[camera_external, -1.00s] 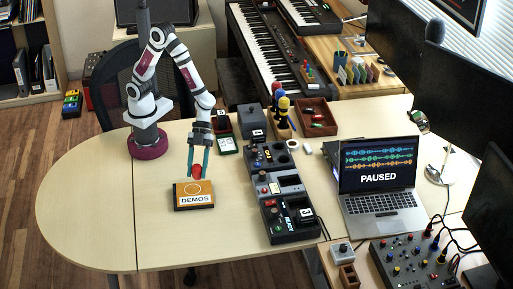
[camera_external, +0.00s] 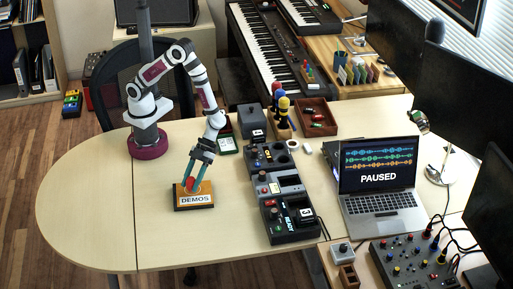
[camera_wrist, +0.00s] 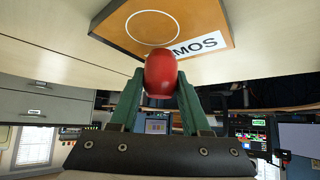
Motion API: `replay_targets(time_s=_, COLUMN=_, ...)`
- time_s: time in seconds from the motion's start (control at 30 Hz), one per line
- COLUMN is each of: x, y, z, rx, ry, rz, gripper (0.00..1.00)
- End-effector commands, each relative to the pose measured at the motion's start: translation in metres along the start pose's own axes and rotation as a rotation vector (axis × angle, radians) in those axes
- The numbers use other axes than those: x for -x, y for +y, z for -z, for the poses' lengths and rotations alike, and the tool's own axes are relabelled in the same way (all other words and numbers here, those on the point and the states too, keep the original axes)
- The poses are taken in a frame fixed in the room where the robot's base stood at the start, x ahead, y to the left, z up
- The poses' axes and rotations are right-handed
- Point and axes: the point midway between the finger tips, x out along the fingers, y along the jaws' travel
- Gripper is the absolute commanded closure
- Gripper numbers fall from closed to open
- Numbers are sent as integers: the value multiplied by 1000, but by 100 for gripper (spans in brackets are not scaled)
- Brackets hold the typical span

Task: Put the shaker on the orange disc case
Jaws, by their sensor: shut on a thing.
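The red, rounded shaker (camera_external: 189,186) is between the green fingers of my gripper (camera_external: 192,184). In the wrist view the shaker (camera_wrist: 160,73) sits at the fingertips of my gripper (camera_wrist: 160,88), which is shut on it. The orange disc case (camera_external: 179,193), with a white DEMOS label, lies flat on the table. The shaker is at the case's upper surface, left of its middle in the external view. In the wrist view the case (camera_wrist: 115,30) fills the top, and the shaker overlaps its circle outline. I cannot tell whether shaker and case touch.
Dark pedals (camera_external: 290,222) stand in a column to the right of the case. A laptop (camera_external: 380,195) is farther right. The pale table (camera_external: 95,215) is clear to the left and in front.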

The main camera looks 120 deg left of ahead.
Motion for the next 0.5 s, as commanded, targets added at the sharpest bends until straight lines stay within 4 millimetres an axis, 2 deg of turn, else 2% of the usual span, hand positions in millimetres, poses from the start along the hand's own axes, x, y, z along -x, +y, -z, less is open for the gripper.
replay_targets(time_s=0.1, x=-11, y=0, z=-10, rx=1, ry=0, rz=0, gripper=100)
replay_targets(time_s=0.43, x=-13, y=0, z=-13, rx=1, ry=-1, rz=1, gripper=100)
replay_targets(time_s=0.47, x=-13, y=0, z=-12, rx=0, ry=-1, rz=1, gripper=48)
replay_targets(time_s=0.5, x=-13, y=0, z=-12, rx=0, ry=-1, rz=1, gripper=41)
